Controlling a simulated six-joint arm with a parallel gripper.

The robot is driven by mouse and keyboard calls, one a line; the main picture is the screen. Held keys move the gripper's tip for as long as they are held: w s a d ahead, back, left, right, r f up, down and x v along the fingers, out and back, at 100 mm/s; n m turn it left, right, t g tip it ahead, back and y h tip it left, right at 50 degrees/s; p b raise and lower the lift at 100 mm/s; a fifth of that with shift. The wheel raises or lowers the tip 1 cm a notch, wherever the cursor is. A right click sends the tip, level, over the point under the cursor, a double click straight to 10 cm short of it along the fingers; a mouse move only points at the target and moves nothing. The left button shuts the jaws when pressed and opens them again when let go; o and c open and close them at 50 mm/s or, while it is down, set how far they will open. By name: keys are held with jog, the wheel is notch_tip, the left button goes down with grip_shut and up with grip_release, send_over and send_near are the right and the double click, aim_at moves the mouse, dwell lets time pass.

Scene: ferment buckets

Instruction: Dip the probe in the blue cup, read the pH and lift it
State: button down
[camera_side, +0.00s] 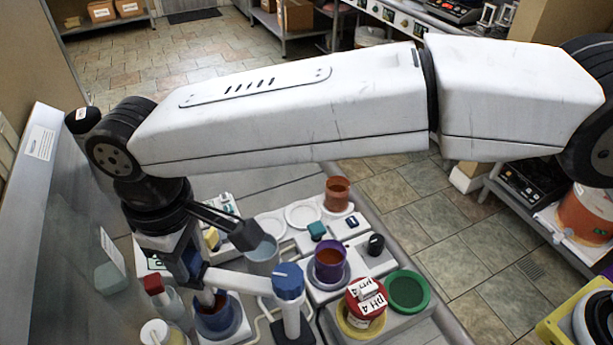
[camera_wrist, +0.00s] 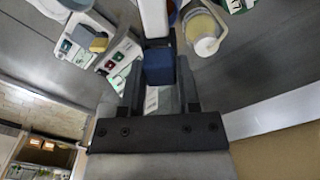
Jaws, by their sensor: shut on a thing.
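The blue cup (camera_side: 214,319), with reddish-brown liquid in it, stands on a pale saucer-like base below my gripper (camera_side: 191,268) in the side view. My gripper points down and is shut on the blue handle block of the probe (camera_side: 188,261); the block also shows between the fingers in the wrist view (camera_wrist: 158,66). The probe hangs from a white swing arm (camera_side: 240,281) on a post with a blue knob (camera_side: 288,281). Its lower end reaches the mouth of the blue cup; I cannot tell how deep it sits. No pH reading is legible.
A red-capped bottle (camera_side: 155,286) and a white-lidded jar (camera_side: 156,333) are at left.

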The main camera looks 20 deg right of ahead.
jog(key=shift+r, duration=3.1)
jog(key=c, duration=0.5)
grip_release()
jog(key=shift+c, duration=0.2)
jog(key=shift+o, duration=1.1)
jog(key=shift+f, duration=0.1)
notch_tip(320, 180, up, 8)
jog(key=shift+f, duration=0.1)
